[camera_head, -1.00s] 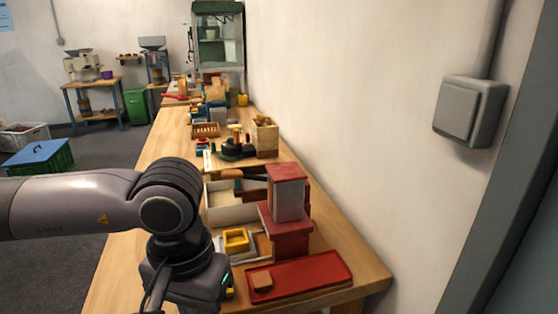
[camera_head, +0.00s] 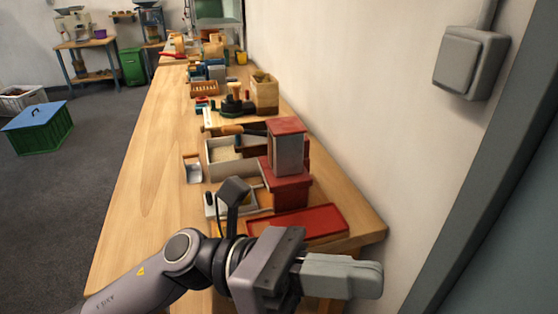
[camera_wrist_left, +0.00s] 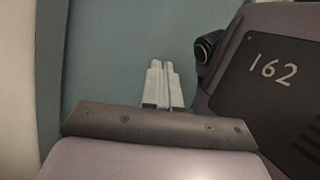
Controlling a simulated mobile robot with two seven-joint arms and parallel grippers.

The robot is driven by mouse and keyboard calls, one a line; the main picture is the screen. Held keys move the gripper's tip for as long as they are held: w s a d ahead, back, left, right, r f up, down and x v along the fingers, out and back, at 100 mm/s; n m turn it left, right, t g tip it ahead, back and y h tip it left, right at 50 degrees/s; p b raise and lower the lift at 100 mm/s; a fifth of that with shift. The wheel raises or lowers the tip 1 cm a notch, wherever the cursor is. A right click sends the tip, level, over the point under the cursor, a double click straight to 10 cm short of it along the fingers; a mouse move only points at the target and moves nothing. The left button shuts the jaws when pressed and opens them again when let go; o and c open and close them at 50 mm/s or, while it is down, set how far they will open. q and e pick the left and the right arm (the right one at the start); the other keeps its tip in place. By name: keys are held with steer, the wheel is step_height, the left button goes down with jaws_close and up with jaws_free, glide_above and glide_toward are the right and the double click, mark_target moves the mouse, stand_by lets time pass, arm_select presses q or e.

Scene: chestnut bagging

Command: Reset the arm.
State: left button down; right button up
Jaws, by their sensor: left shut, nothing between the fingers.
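My left arm (camera_head: 180,265) comes in from the lower left of the head view. Its left gripper (camera_head: 376,278) points right, in front of the workbench's near end. Its pale fingers are shut together and empty. In the left wrist view the two fingers (camera_wrist_left: 161,64) lie side by side against a grey-blue background. My right gripper is not in view.
The wooden workbench (camera_head: 145,175) bears a red tray (camera_head: 312,222), a red-and-grey stand (camera_head: 288,155) and a white box (camera_head: 222,172). A wall with a grey switch box (camera_head: 470,62) and a dark frame (camera_head: 470,200) stand right.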

arm_select(q)
steer(key=w+a+f+n+t+h, duration=0.1)
steer(key=w+a+f+n+t, duration=0.3)
steer(key=n+t, duration=0.6)
steer(key=w+a+r+n+t+h, duration=0.1)
steer(key=w+a+n+t, duration=0.1)
steer(key=w+n+t, duration=0.8)
steer(key=a+f+n+t+y, duration=0.6)
steer(key=f+n+y, duration=0.45)
steer(key=n, duration=0.75)
steer(key=s+a+f+n+g+y, duration=0.3)
steer(key=s+a+f+n, duration=0.1)
steer(key=f, duration=0.4)
steer(key=s+a+f+n+g+y, duration=0.2)
steer(key=s+a+f+n, duration=0.3)
steer(key=f, duration=0.4)
steer(key=s+a+f+n+g+y, duration=0.3)
steer(key=a+f+n, duration=0.3)
steer(key=f, duration=0.2)
steer(key=shift+s+f+n+g+y, duration=0.25)
steer(key=shift+s+n+g+y, duration=0.05)
steer(key=shift+s+y, duration=0.35)
